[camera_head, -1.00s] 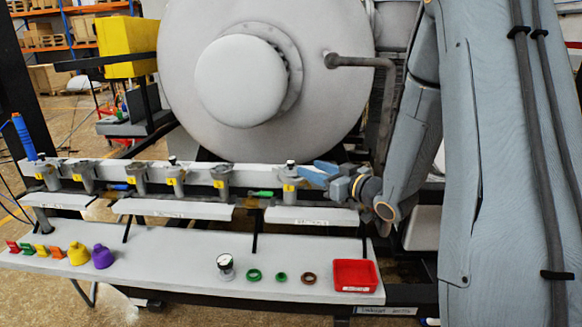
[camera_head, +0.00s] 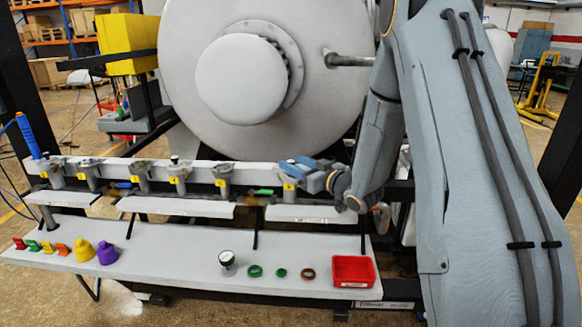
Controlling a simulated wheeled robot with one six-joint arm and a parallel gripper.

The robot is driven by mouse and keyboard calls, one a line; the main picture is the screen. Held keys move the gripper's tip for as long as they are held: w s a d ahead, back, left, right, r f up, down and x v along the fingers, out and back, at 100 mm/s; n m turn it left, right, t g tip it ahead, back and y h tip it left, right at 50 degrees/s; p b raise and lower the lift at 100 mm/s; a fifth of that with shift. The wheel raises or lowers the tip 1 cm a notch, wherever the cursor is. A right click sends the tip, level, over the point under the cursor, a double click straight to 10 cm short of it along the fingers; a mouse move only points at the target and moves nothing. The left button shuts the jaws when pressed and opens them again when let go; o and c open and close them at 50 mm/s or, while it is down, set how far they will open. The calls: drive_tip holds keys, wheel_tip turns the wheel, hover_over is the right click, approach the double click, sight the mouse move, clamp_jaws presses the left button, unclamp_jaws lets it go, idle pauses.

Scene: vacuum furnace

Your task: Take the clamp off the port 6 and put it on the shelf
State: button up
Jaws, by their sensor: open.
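A row of grey ports with yellow labels runs along the rail behind the bench. The rightmost port (camera_head: 289,189) is taken as port 6 from its place in the row; its number is too small to read. My gripper (camera_head: 287,166) is open at the top of this port, its blue fingers reaching in from the right. The fingers hide the port's top, and I cannot make out the clamp or whether they touch it. A white shelf (camera_head: 304,213) with a small label lies just below this port and looks empty.
The long lower bench (camera_head: 175,252) holds a gauge (camera_head: 227,263), green and brown rings, a red bin (camera_head: 353,270), purple (camera_head: 107,254) and yellow caps, and several small coloured pieces. A green-handled tool (camera_head: 262,192) lies left of the rightmost port. The large furnace door (camera_head: 330,100) stands behind.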

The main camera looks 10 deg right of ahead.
drive_tip(key=shift+c, duration=0.3)
clamp_jaws()
drive_tip(key=shift+r, duration=0.1)
